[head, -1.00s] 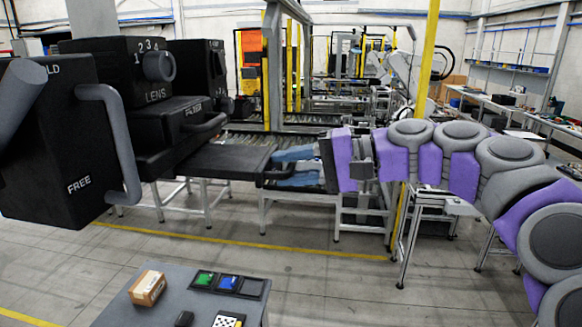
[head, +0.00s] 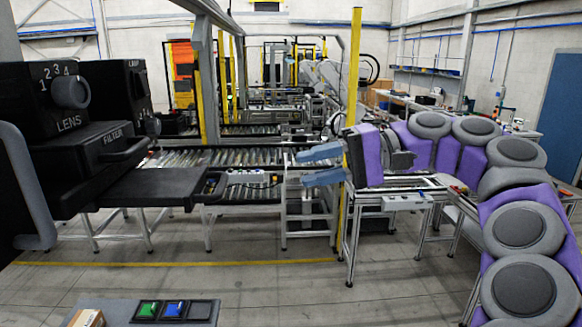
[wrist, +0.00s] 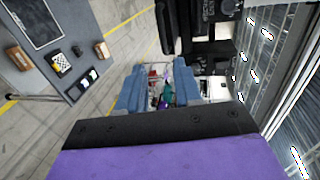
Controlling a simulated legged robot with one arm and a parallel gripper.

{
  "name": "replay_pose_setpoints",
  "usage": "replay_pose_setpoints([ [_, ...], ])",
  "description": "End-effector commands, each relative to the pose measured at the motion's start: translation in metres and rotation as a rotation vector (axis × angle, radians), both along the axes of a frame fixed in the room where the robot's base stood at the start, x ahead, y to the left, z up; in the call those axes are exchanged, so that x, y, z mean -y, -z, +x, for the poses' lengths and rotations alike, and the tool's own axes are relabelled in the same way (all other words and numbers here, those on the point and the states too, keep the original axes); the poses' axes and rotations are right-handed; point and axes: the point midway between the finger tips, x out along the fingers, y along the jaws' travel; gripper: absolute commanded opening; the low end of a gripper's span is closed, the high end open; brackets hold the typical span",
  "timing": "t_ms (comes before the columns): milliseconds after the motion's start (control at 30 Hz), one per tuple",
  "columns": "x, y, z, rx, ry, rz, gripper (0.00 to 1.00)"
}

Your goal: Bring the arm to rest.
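My gripper (head: 301,168) is held out level at the middle of the head view, at the end of my purple and grey arm. Its two blue fingers are apart, with nothing between them. In the wrist view the gripper (wrist: 160,88) also shows open; small coloured things seen between the fingers look to be farther off. The arm bends from the right side of the head view towards the conveyor.
A black machine (head: 100,150) marked LENS and FILTER stands at left, with a dark flat platform (head: 160,187). A pale strip (head: 250,177) lies near the roller conveyor (head: 215,157). A grey table (head: 118,308) in front holds a cardboard box (head: 87,318) and green and blue pieces. A yellow post (head: 354,80) stands behind the gripper.

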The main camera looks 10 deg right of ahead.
Motion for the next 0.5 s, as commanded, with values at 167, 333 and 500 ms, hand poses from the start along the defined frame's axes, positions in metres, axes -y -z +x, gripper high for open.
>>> replay_pose_setpoints([
  [167, 0.0113, -0.0036, -0.0001, 0.001, 0.004, 0.001, 0.34],
  [333, 0.0124, -0.0028, -0.0003, 0.0, 0.002, 0.001, 0.34],
  [500, 0.0113, -0.0021, -0.0009, 0.0, 0.001, -0.001, 0.34],
])
